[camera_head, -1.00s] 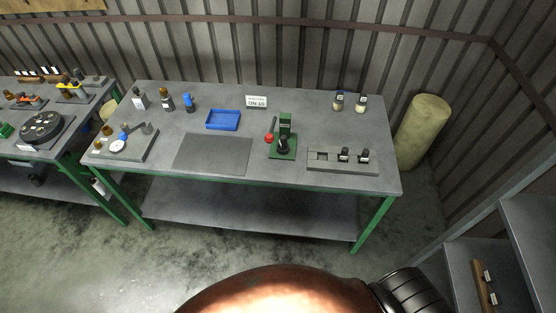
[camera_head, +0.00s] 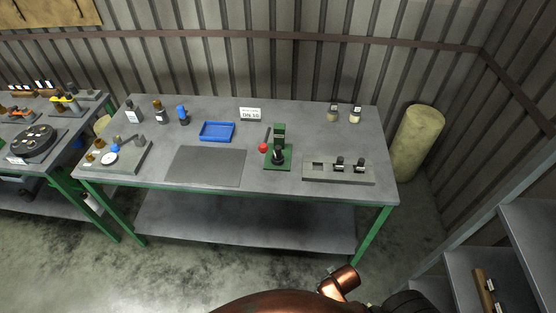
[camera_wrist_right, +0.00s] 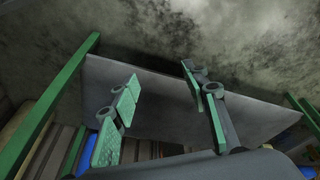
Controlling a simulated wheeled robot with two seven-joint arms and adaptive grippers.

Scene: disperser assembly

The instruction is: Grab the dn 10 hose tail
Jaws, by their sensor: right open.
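A white sign (camera_head: 250,114) that appears to read DN 10 stands at the back of the workbench. Two small parts with dark bases and labels (camera_head: 340,164) sit in a grey slotted block (camera_head: 318,178) at the right. I cannot tell which part is the dn 10 hose tail; the labels are too small to read. My right gripper (camera_wrist_right: 158,115) shows in the right wrist view, its two green-padded fingers apart with nothing between them. My left gripper is out of view.
A green press with a red knob (camera_head: 278,153) stands mid-bench, beside a dark mat (camera_head: 206,167) and a blue tray (camera_head: 217,131). A fixture plate (camera_head: 128,163) and several small bottles (camera_head: 158,112) are at the left. A tan roll (camera_head: 417,146) stands right of the bench.

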